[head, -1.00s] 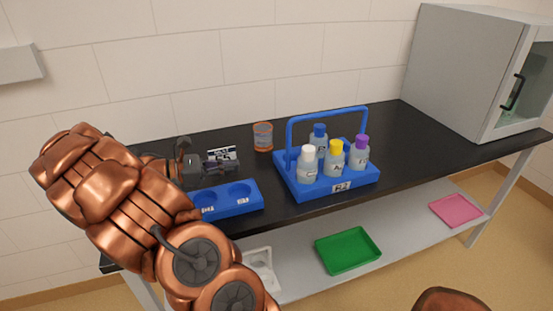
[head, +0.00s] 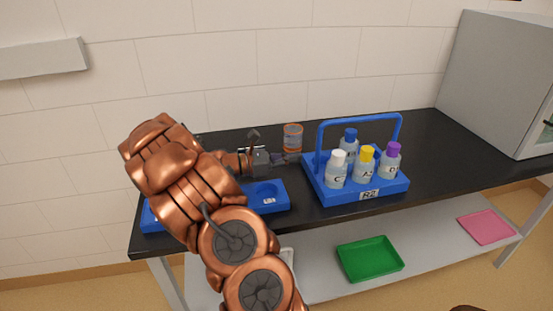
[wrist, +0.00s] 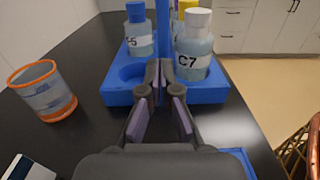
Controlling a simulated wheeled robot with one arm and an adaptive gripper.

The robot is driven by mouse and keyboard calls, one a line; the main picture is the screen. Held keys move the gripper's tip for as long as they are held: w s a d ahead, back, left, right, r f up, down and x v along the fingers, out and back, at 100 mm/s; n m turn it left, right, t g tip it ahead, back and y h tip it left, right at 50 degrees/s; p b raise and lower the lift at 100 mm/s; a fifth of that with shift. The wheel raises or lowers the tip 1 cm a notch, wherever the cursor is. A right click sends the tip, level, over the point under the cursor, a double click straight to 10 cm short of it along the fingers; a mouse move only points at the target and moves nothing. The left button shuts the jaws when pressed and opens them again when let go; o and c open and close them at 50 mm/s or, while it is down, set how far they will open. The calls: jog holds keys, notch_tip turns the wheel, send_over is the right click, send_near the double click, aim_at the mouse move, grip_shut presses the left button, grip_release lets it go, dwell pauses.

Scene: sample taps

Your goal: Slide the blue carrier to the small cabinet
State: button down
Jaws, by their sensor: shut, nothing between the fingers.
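The blue carrier (head: 392,188) stands upright on the black bench, with a tall blue handle and several capped bottles in it. My gripper (head: 291,158) is shut and empty at the carrier's left side. In the wrist view, the shut fingertips (wrist: 159,76) overlap the near edge of the carrier (wrist: 116,97), beside the handle post; I cannot tell if they touch it. The small cabinet (head: 487,75) is grey and stands at the right end of the bench, partly cut off by the frame.
An orange-rimmed clear cup (head: 292,138) stands behind my gripper and shows left of it in the wrist view (wrist: 44,91). A blue holder block (head: 276,205) lies in front, partly behind my arm. The bench (head: 430,145) between carrier and cabinet is clear.

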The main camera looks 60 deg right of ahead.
aim_at(317, 160)
jog(key=shift+x, duration=2)
jog(key=shift+d+p, duration=0.1)
jog(key=shift+p, duration=0.2)
